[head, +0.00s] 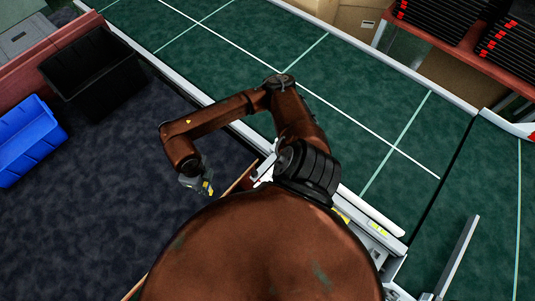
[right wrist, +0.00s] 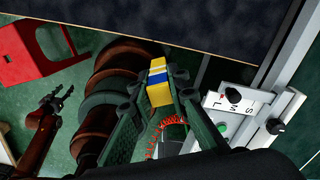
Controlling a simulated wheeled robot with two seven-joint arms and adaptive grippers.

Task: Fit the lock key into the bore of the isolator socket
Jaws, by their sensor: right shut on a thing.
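In the right wrist view, my right gripper (right wrist: 158,88) is shut on a small block striped yellow, white and blue (right wrist: 158,84), which I take to be the lock key. In the head view my right gripper (head: 204,186) hangs left of the conveyor over dark floor, with yellow showing at its tip. No bore can be made out. My left gripper (right wrist: 53,98) shows at the left of the wrist view, its fingers apart and empty.
A panel lettered L, M, S (right wrist: 232,100) with a green button and black knobs lies right of my right gripper. A black bin (head: 95,72) and a blue bin (head: 28,140) stand at left. The green belt (head: 380,110) is clear. A red stool-like object (right wrist: 35,50) shows.

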